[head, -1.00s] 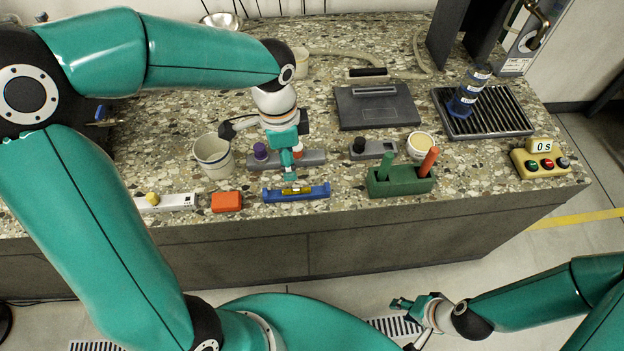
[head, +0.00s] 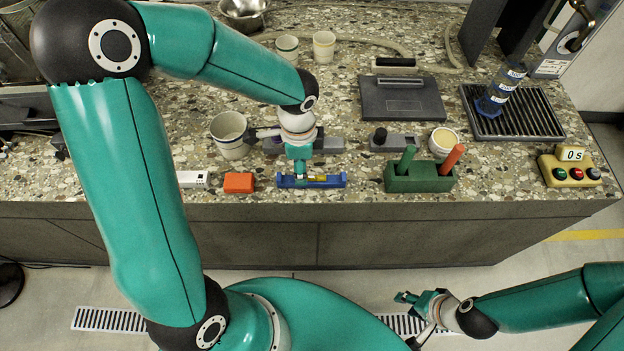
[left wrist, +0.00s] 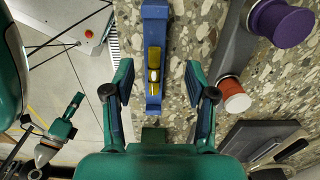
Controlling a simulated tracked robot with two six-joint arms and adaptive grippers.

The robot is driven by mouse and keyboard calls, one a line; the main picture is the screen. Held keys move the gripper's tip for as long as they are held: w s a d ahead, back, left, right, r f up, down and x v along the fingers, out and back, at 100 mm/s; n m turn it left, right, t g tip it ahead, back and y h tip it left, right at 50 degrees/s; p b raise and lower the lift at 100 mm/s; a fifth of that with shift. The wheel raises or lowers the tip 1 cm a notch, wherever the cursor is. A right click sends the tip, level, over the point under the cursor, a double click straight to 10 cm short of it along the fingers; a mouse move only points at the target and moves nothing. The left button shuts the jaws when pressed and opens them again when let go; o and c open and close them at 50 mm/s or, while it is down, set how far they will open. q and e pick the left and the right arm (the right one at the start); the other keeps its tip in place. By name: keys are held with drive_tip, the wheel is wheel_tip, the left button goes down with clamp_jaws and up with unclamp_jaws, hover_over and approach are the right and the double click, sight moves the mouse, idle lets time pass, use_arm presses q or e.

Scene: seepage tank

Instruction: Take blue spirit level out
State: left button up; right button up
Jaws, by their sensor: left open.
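The blue spirit level (head: 311,182) with a yellow vial lies near the front edge of the speckled counter. It also shows in the left wrist view (left wrist: 153,40), running lengthwise between my fingers. My left gripper (head: 300,170) is over the level, coming from behind it. In the left wrist view my left gripper (left wrist: 160,75) is open, with one finger on each side of the level and neither touching it. My right gripper (head: 408,318) is away from the counter, low over the floor, with its fingers apart and empty.
An orange block (head: 239,183) lies left of the level, and a green holder (head: 420,183) with two upright handles stands right. Behind my left gripper are a grey bar with purple and red-white knobs (left wrist: 229,87) and a cup (head: 230,140). The counter's front edge is close.

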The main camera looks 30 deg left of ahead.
sight(311, 180)
use_arm(q)
drive_tip(key=f, duration=0.4)
drive_tip(key=shift+s+f+b, duration=0.35)
drive_tip(key=shift+r, duration=0.1)
clamp_jaws()
